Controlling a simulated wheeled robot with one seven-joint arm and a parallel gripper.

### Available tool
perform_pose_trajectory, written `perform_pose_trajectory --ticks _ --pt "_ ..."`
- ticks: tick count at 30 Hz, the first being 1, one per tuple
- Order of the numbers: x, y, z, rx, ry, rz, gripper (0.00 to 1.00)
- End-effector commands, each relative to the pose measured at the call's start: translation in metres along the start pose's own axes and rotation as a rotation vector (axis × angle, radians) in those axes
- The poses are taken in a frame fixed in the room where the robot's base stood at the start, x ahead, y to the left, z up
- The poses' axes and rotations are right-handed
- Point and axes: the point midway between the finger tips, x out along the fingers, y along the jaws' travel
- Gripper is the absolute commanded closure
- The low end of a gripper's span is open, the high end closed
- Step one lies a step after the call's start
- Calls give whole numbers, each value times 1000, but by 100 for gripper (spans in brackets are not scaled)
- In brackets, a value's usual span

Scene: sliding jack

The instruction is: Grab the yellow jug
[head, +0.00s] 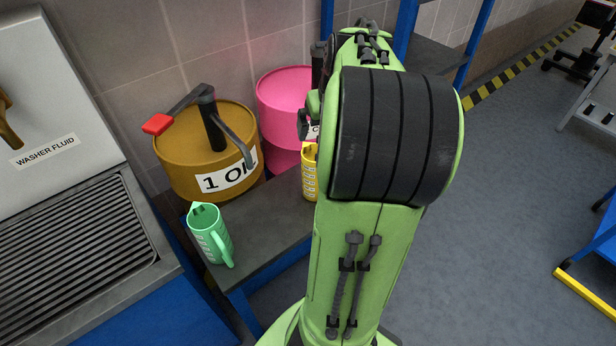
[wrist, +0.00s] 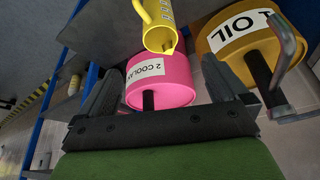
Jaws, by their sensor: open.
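The yellow jug (head: 309,174) stands on the dark shelf in the head view, its right side hidden behind my arm. In the wrist view the yellow jug (wrist: 157,25) shows at the top, cut by the frame edge, with its handle to the left and its spout pointing down in the picture. My gripper (wrist: 163,78) is open and empty, its two fingers spread wide. The jug appears beyond the fingertips, not between them. In the head view my gripper is mostly hidden by the arm.
A pink drum (wrist: 160,82) labelled coolant and an ochre oil drum (head: 205,160) with a pump stand behind the shelf (head: 262,220). A green jug (head: 210,234) is at the shelf's left front. Blue posts (head: 404,28) rise behind my arm.

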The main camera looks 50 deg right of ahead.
Motion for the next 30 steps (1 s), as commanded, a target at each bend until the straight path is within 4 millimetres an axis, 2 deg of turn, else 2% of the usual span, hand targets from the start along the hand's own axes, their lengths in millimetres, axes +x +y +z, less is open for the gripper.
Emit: perform_pose_trajectory --ticks 2,9,12,17,24,30 --pt "11 3 0 5 0 -4 0" --pt "73 2 2 5 -3 -6 0" --pt "93 2 2 5 -2 -4 0" --pt "110 2 1 5 -1 -2 0" --pt "153 2 1 5 -1 -3 0" --pt "156 2 -1 5 1 0 0"
